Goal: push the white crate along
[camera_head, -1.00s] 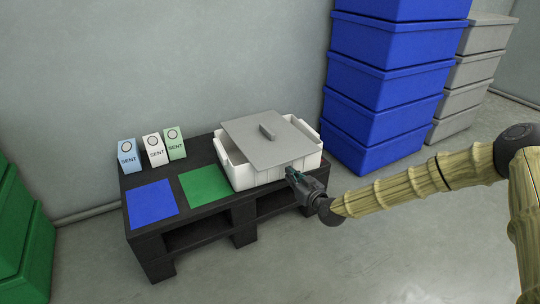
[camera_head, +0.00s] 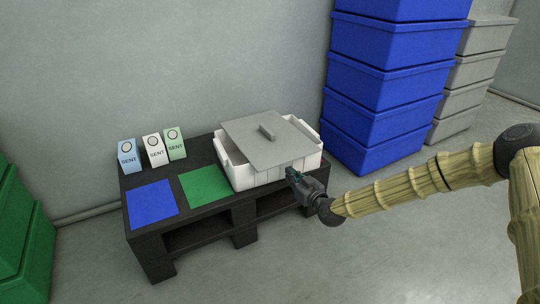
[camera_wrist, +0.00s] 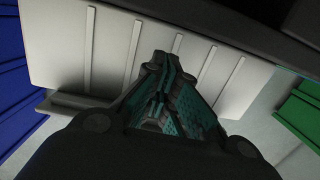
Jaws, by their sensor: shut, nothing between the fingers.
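The white crate (camera_head: 278,176) stands on the right end of a black pallet table, with a grey lid (camera_head: 262,148) lying tilted and askew across its top. My gripper (camera_head: 290,173) is shut and empty at the crate's front right side. In the wrist view the shut fingers (camera_wrist: 163,68) point at the crate's ribbed white wall (camera_wrist: 110,45). Whether the fingertips touch the wall or stop just short of it, I cannot tell.
On the black pallet table (camera_head: 190,217), a green mat (camera_head: 205,185) lies just left of the crate, then a blue mat (camera_head: 152,202). Several "SENT" cards (camera_head: 154,151) stand behind. Blue bins (camera_head: 375,115) are stacked to the right, green bins (camera_head: 22,235) at far left.

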